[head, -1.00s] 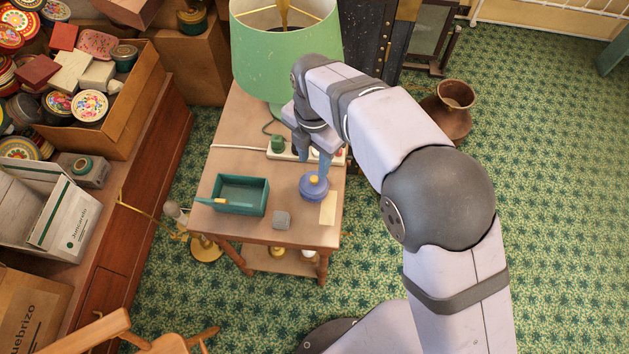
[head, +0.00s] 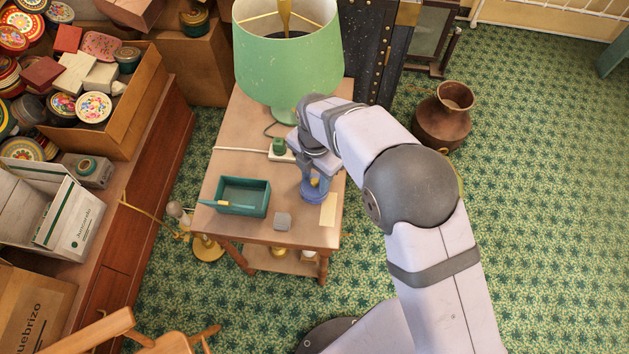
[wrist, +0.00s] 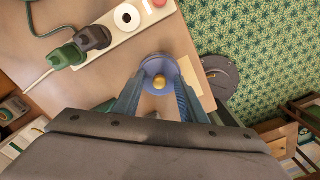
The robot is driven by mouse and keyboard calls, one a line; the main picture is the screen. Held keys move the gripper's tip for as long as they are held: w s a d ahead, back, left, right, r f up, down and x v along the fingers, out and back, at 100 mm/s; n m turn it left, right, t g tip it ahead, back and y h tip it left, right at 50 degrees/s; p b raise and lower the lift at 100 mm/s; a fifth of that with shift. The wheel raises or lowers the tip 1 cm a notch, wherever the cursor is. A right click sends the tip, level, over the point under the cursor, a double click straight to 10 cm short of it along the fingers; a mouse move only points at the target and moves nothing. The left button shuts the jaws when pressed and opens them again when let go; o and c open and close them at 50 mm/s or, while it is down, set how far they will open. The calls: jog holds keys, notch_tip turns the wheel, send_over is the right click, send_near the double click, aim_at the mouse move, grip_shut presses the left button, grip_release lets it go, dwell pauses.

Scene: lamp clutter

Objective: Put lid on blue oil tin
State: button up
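The blue oil tin (head: 313,195) stands upright near the right side of the small wooden table. It is round and blue with a yellow-gold knob on top. It also shows in the wrist view (wrist: 157,66), with the gold knob (wrist: 159,83) facing the camera. I cannot tell whether the knob belongs to a separate lid. My gripper (wrist: 160,78) points down over the tin. Its two bluish fingers are apart, one on each side of the knob. I cannot tell whether they touch the tin. In the head view my gripper (head: 314,183) partly hides the tin.
The green lamp (head: 288,65) stands at the back of the table (head: 222,160).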

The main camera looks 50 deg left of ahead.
aim_at(315, 179)
jog(key=shift+c, duration=0.5)
grip_shut()
notch_tip(315, 179, up, 10)
jog(key=b, duration=0.1)
jog(key=shift+a+f+p, duration=0.1)
jog(key=shift+p, duration=0.85)
